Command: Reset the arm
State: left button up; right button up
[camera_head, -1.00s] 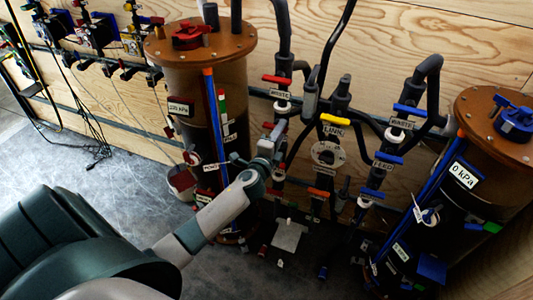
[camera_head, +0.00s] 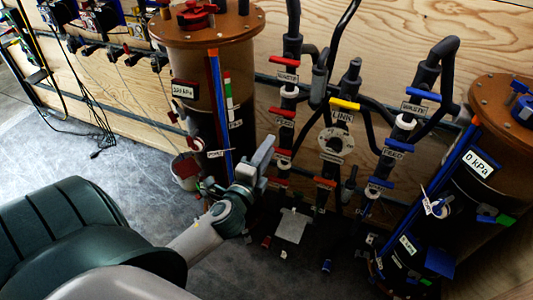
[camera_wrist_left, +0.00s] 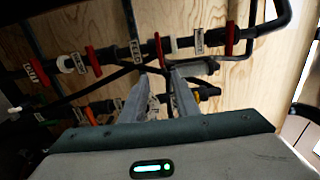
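My left arm comes in from the lower left in the head view, and its gripper (camera_head: 264,165) is in front of the pipework, just right of the left brown-topped filter tank (camera_head: 205,55). In the left wrist view the two grey fingers (camera_wrist_left: 158,78) stand apart with a gap between them, and I see nothing held. Behind them are pipes with red valve handles (camera_wrist_left: 92,60) and a yellow handle (camera_wrist_left: 208,91). Whether the fingers touch any pipe is hard to tell. My right gripper is in neither view.
Valves with red (camera_head: 285,77), yellow (camera_head: 344,104) and blue handles (camera_head: 423,94) fill the middle. A right tank (camera_head: 505,130) bears a "0 kPa" label (camera_head: 477,164). Cables (camera_head: 95,125) lie near the wall on the left. Grey floor (camera_head: 70,165) is open at left.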

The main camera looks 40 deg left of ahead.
pick_arm(q)
jog(key=shift+s, duration=0.35)
jog(key=shift+f, duration=0.1)
dwell(0.3)
notch_tip(320, 180, down, 24)
jog(key=s+n+g+h, duration=0.1)
jog(key=s+n+g, duration=0.15)
jog(key=g, duration=0.25)
jog(key=s+d+f+n+g, duration=0.1)
jog(key=s+f, duration=0.2)
jog(key=f, duration=0.3)
jog(key=s+d+f+n+g+h, duration=0.1)
jog(key=s+f+g, duration=0.15)
jog(key=f, duration=0.35)
jog(key=s+d+f+n+g, duration=0.1)
jog(key=s+f, duration=0.2)
jog(key=f, duration=0.4)
jog(key=s+d+f+n+g, duration=0.2)
jog(key=s+f, duration=0.5)
jog(key=s, duration=0.4)
jog(key=s+d+f+n+g+h, duration=0.1)
jog(key=s+d+f+n+g, duration=0.1)
jog(key=s+f, duration=0.5)
jog(key=s+d+f+n+g+h, duration=0.1)
jog(key=s+d+f+n+g, duration=0.2)
jog(key=s, duration=1.4)
notch_tip(320, 180, down, 5)
jog(key=shift+d+r+b, duration=0.15)
jog(key=shift+d+b, duration=0.2)
